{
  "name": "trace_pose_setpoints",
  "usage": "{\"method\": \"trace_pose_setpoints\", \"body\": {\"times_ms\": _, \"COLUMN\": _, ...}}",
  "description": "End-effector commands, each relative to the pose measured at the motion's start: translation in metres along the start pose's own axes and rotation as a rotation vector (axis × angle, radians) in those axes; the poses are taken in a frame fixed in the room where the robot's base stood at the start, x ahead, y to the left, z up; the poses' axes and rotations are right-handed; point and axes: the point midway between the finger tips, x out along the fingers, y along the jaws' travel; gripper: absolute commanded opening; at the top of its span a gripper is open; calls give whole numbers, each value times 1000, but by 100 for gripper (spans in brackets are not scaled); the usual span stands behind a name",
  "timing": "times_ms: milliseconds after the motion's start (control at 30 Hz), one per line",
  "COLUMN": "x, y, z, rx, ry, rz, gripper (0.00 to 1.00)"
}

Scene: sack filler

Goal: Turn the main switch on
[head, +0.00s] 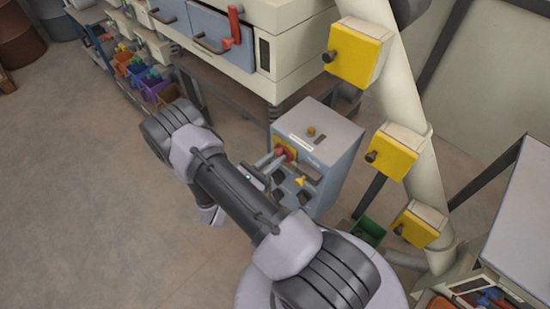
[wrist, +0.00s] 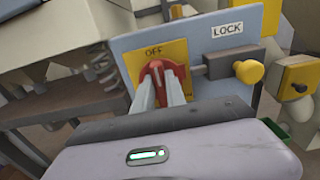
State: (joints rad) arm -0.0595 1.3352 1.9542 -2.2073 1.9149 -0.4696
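The main switch is a red rotary knob (wrist: 151,71) on a yellow plate (wrist: 183,54) marked OFF at its top. In the head view the red knob (head: 285,151) is on the front of a grey cabinet (head: 335,139). Its raised handle points up, towards OFF. My gripper (wrist: 158,84) reaches it from the front, one finger on each side of the handle, with red filling the narrow gap. In the head view my gripper (head: 268,163) is partly hidden by my arm. The plate's lower part is hidden behind the fingers.
Right of the switch is a sliding bolt with a yellow knob (wrist: 249,71), under a LOCK label (wrist: 227,30). Its bar reaches close to the red knob. Yellow boxes (head: 357,52) line a slanted pale post at the right. The floor at left is open.

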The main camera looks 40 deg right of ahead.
Motion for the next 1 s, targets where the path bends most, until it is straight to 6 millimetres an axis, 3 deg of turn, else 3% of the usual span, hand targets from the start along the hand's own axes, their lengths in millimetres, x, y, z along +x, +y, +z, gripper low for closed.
{"method": "trace_pose_setpoints", "body": {"times_ms": 467, "x": 0, "y": -1, "z": -1, "rx": 109, "ry": 0, "rz": 0, "gripper": 0}}
{"method": "trace_pose_setpoints", "body": {"times_ms": 1000, "x": 0, "y": -4, "z": -2, "rx": 598, "ry": 0, "rz": 0, "gripper": 0}}
